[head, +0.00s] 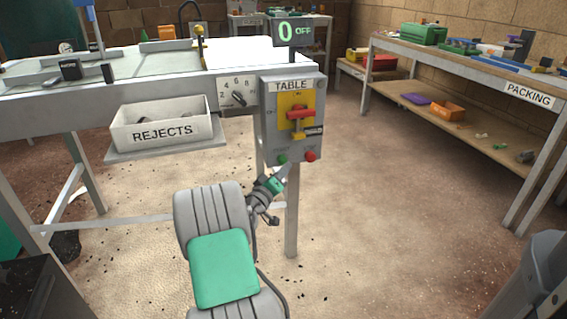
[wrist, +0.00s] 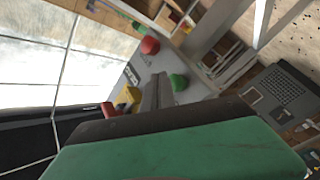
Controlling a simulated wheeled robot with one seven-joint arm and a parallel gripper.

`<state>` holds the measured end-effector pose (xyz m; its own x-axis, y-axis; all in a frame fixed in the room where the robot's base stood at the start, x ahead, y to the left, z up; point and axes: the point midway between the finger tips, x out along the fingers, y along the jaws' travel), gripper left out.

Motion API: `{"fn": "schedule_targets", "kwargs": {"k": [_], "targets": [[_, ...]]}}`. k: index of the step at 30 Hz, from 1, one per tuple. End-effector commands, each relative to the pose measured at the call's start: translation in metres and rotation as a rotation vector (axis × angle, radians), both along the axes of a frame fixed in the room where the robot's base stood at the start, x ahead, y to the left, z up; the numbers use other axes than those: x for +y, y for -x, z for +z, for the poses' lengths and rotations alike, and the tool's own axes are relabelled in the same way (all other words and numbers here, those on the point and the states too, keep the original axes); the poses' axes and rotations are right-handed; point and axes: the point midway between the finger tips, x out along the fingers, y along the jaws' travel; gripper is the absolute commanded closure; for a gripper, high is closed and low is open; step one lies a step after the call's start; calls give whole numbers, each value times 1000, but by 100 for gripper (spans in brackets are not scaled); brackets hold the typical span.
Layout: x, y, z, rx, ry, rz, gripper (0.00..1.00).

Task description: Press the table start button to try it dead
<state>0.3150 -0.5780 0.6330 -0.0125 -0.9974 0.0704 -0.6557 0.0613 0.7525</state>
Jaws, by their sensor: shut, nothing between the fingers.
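The grey control box (head: 267,125) labelled TABLE hangs at the table's right end. The green start button (head: 282,158) is at its lower left, beside a red button (head: 310,156). Above them a red handle (head: 300,114) lies across a yellow plate, with a yellow padlock-like piece and a dark tag below it. My gripper (head: 286,170) is shut and empty, its tips just below the green button. In the wrist view the fingers (wrist: 158,88) point at the box face beside the green button (wrist: 179,82); I cannot tell whether they touch it. The red button (wrist: 149,45) is farther off.
A small display (head: 300,32) above the box reads 0 OFF. A dial (head: 238,94) and a REJECTS bin (head: 160,125) are left of the box. A table leg (head: 291,215) stands below it. The packing bench (head: 480,75) is at right, with open floor between.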

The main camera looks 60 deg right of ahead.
Motion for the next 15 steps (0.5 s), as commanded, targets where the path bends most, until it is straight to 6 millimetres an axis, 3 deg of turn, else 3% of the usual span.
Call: {"fn": "schedule_targets", "kwargs": {"k": [7,15], "targets": [[3,3,1,0,1,-1,100],[22,22,1,1,1,0,100]]}}
